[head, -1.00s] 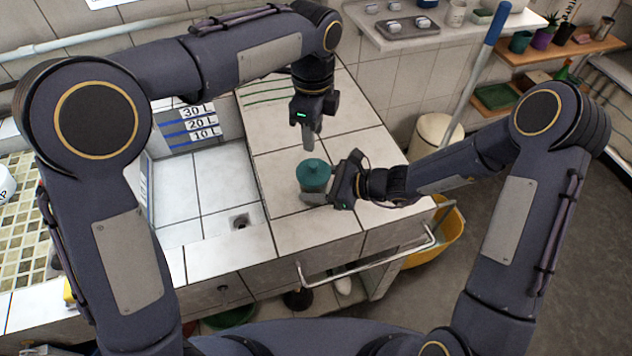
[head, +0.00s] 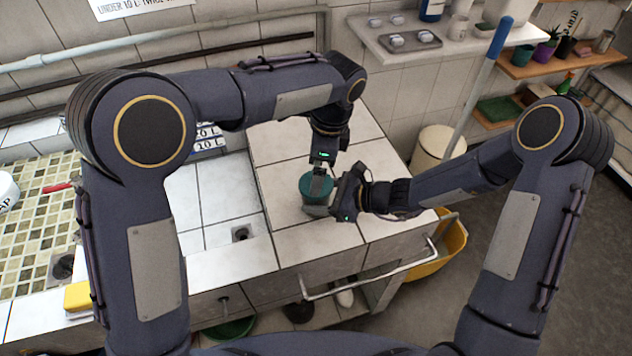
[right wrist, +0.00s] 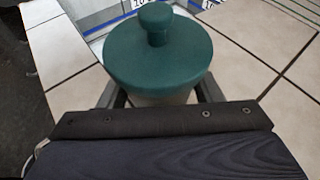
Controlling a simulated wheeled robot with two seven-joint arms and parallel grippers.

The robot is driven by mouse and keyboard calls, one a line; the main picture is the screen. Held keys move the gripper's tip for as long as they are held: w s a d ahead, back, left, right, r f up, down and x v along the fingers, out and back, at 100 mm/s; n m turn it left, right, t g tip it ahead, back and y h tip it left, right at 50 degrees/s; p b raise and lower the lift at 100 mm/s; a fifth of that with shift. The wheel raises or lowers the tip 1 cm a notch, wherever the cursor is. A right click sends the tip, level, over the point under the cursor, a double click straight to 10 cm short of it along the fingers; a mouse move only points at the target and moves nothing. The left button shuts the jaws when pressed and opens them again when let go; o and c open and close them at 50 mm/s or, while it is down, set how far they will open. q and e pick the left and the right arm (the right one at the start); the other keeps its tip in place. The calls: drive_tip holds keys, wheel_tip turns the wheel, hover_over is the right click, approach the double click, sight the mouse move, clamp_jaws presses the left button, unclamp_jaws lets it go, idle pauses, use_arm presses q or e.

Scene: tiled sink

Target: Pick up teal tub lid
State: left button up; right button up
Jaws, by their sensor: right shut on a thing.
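The teal tub lid (head: 306,184) is a round lid with a knob on top. It sits on the tub, on the tiled counter. The right wrist view shows the lid (right wrist: 158,55) level, its knob uncovered, and a pale strip of the tub (right wrist: 165,98) below it. My right gripper (head: 322,210) is shut on the tub from the right, with a finger on each side below the lid. My left gripper (head: 318,186) points down over the lid and hides part of it in the head view. Its fingers appear edge-on, so their opening is unclear.
A tiled basin with a drain (head: 241,233) lies left of the raised counter. A metal rail (head: 370,273) runs along the counter's front. A yellow bucket (head: 446,250) and a cream bin (head: 440,150) stand to the right. A wall shelf (head: 440,42) is behind.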

use_arm(q)
wheel_tip(320, 180, down, 5)
drive_tip(key=shift+w+a+r, duration=0.15)
drive_tip(key=c, duration=1.1)
drive_tip(key=shift+o, duration=0.2)
wheel_tip(320, 180, up, 10)
use_arm(e)
drive_tip(key=o, duration=1.1)
